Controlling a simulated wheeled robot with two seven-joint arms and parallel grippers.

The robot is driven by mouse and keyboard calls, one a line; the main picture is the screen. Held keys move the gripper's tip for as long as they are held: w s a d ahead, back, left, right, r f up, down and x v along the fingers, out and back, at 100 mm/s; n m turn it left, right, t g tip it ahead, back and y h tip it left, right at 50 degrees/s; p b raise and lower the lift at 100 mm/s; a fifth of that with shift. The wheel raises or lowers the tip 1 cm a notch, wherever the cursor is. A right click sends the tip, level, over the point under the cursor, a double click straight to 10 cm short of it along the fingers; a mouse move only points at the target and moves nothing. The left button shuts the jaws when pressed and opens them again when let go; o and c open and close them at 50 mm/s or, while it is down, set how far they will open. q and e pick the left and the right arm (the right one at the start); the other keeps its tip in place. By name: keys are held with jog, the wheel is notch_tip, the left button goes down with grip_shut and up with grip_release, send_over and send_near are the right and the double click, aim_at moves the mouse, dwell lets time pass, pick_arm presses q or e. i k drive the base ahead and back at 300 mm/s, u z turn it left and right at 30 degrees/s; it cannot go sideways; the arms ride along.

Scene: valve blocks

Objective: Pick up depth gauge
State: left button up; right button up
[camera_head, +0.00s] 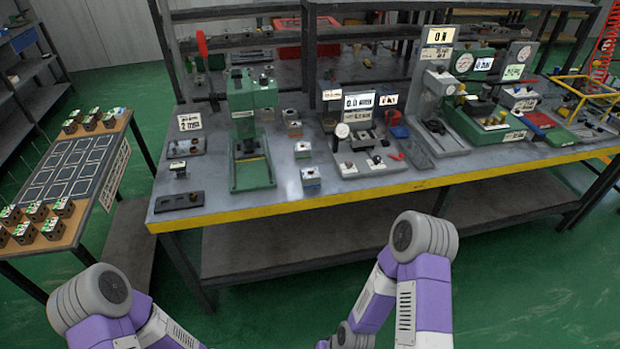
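I cannot tell for sure which item is the depth gauge. A small dark piece with a pale top (179,168) stands at the left end of the workbench (240,205) and is too small to make out. A grey stand with a round white dial (342,131) is near the bench's middle, and further dial instruments (464,63) stand to the right. My left and right arms show only as purple and grey links at the bottom, in front of the bench. Neither gripper is in view.
A green press (252,120) stands on the left half of the bench, with several small blocks (311,176) beside it. The bench has a yellow front edge (300,207) and a lower shelf. A side table (75,165) with several brown blocks is at left.

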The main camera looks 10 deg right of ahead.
aim_at(180, 168)
jog(key=k, duration=0.2)
jog(key=u, duration=1)
jog(key=i, duration=1.55)
jog(key=z, duration=0.3)
